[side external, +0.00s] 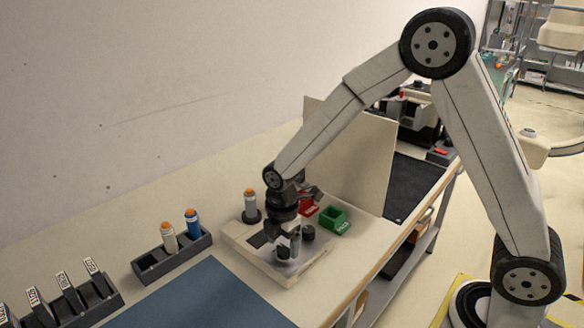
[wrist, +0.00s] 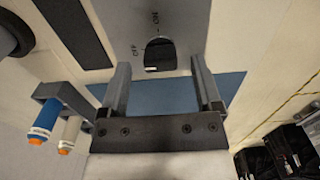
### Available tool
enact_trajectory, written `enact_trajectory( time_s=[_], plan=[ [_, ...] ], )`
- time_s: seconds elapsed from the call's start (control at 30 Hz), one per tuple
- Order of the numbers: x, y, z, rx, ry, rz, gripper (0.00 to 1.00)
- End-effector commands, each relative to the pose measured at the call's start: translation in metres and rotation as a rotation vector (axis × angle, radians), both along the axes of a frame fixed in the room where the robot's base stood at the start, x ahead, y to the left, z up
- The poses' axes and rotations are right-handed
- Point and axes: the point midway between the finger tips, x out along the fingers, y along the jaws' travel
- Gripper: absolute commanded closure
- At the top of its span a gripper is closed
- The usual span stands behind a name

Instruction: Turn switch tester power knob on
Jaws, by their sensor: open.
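The switch tester (side external: 262,258) is a pale low box on the bench, with a dark panel and black knobs on top. In the wrist view its power knob (wrist: 160,52) is a dark knob below the printed OFF and ON marks, with a small pale mark at its lower edge. My gripper (side external: 290,240) is over the tester, pointing down and close to its top. In the wrist view its fingers (wrist: 160,70) are apart, one on each side of the knob, with visible gaps. I cannot tell whether the fingertips reach down to the knob's height.
A grey cylinder with an orange top (side external: 250,203) stands at the tester's back. A rack (side external: 178,258) holds a white and a blue cylinder on the left. Red (side external: 308,206) and green (side external: 335,219) bins stand right, before an upright panel (side external: 350,155). A blue mat (side external: 205,298) lies in front.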

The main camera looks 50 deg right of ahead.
Motion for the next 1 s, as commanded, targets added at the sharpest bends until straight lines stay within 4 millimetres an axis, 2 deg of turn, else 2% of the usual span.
enact_trajectory(
  time_s=[0.17,0.47,0.5,0.67,0.7,0.77,1.0],
  plan=[
    [-0.0003,0.0,-0.0104,0.0,0.0,0.0,0.18],
    [-0.0002,0.0,-0.0121,0.0,-0.001,0.0,0.18],
    [-0.0002,0.0,-0.012,0.0,-0.001,0.0,0.21],
    [-0.0001,0.0,-0.012,0.0,-0.001,0.0,0.72],
    [-0.0001,0.0,-0.0119,0.0,-0.001,0.0,0.84],
    [-0.0001,0.0,-0.0119,0.0,-0.001,0.0,1.0],
    [0.0002,0.0,-0.0117,0.0,-0.002,-0.01,1.0]
  ],
)
